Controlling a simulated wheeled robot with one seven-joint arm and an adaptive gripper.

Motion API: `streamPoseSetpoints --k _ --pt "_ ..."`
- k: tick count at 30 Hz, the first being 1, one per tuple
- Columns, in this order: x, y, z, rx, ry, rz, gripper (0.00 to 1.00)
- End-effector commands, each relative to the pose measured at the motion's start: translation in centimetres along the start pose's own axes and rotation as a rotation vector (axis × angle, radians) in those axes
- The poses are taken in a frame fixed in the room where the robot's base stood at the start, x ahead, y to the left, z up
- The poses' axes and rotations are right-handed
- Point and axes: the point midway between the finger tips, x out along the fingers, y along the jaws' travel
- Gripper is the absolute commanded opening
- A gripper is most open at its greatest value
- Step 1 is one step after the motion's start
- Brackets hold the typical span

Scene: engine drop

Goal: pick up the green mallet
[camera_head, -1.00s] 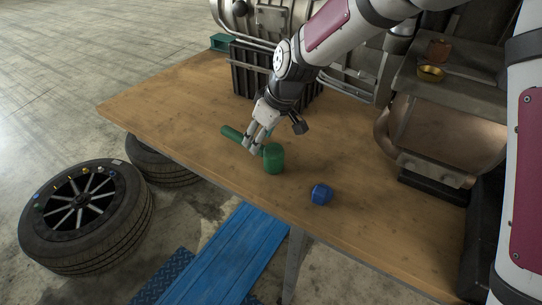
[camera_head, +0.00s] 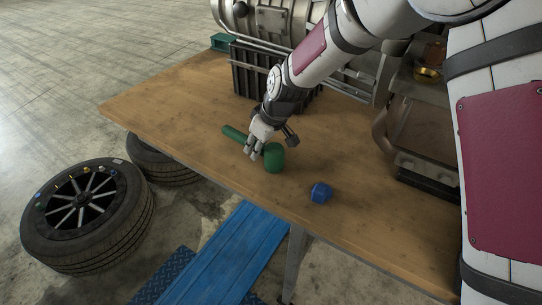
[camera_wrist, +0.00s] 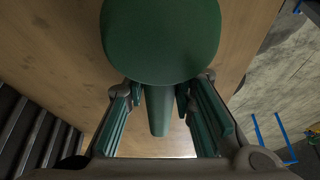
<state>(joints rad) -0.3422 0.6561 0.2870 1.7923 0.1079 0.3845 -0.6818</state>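The green mallet lies on the wooden table, with its round head (camera_head: 274,158) to the right and its handle (camera_head: 234,133) running to the upper left. My gripper (camera_head: 254,154) points down at the handle, just left of the head. In the wrist view the mallet head (camera_wrist: 160,40) fills the top and the handle (camera_wrist: 159,112) runs down between the fingers. My gripper (camera_wrist: 160,100) is open, with one finger on each side of the handle and narrow gaps showing. The head view hides the part of the handle behind my fingers.
A blue faceted object (camera_head: 321,192) lies on the table (camera_head: 180,97) right of the mallet. A black ribbed crate (camera_head: 250,75) and engine machinery (camera_head: 265,18) stand behind. Tyres (camera_head: 88,215) lie on the floor to the left. The table's left part is clear.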

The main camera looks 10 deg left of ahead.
Motion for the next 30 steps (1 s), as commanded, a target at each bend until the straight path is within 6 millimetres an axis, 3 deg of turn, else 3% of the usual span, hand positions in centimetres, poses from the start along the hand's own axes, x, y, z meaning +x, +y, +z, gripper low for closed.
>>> streamPoseSetpoints --k 13,21,30 --pt "-0.5 0.1 -0.3 -0.001 0.003 0.002 0.00" --pt "-3.2 0.1 -1.5 -0.002 0.005 0.003 0.00" --pt "-5.6 -5.0 2.3 -0.001 0.001 0.001 0.00"
